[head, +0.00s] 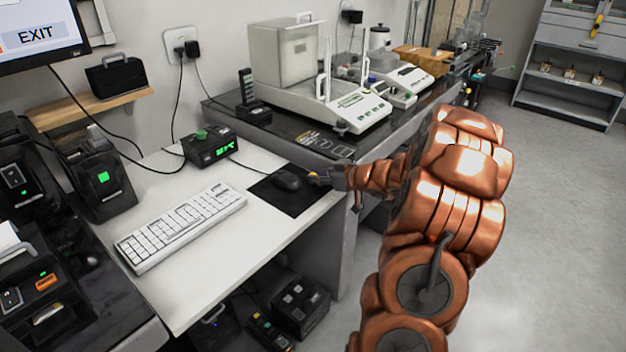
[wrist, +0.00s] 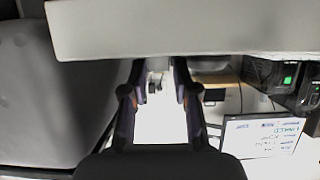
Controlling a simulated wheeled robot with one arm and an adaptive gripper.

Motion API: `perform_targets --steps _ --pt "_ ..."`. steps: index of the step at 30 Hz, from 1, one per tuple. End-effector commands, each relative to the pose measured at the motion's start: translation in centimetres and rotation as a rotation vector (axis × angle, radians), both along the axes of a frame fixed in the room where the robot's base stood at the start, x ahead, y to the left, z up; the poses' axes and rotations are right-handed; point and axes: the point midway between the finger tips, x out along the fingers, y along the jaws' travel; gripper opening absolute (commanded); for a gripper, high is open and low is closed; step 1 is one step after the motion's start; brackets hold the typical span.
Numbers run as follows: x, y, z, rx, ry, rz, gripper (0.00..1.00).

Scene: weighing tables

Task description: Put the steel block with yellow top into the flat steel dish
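My gripper (head: 322,178) is beside the black mouse at the right end of the white desk, seen small and side-on. A small yellow-orange spot shows at its tip; I cannot tell whether it belongs to the gripper. In the wrist view my gripper (wrist: 158,75) has its two dark fingers apart. A small grey shape shows between them, too blurred to name, and I cannot tell that it is held. I cannot make out the steel block with yellow top or the flat steel dish in either view.
The white desk (head: 185,285) holds a keyboard (head: 182,228), a mouse (head: 287,181) and a green-lit box (head: 209,147). A dark counter (head: 290,133) behind bears a balance (head: 350,108) and other instruments. A pale slab (wrist: 190,25) crosses the wrist view's top. Floor is clear at right.

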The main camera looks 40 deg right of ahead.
Motion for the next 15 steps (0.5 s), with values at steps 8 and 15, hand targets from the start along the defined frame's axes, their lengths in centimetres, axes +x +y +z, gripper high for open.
perform_targets --steps 8,15 --pt "2.2 0.3 -0.8 -0.003 -0.003 -0.002 0.29" --pt "2.5 0.4 -0.9 -0.003 -0.002 -0.002 0.29"
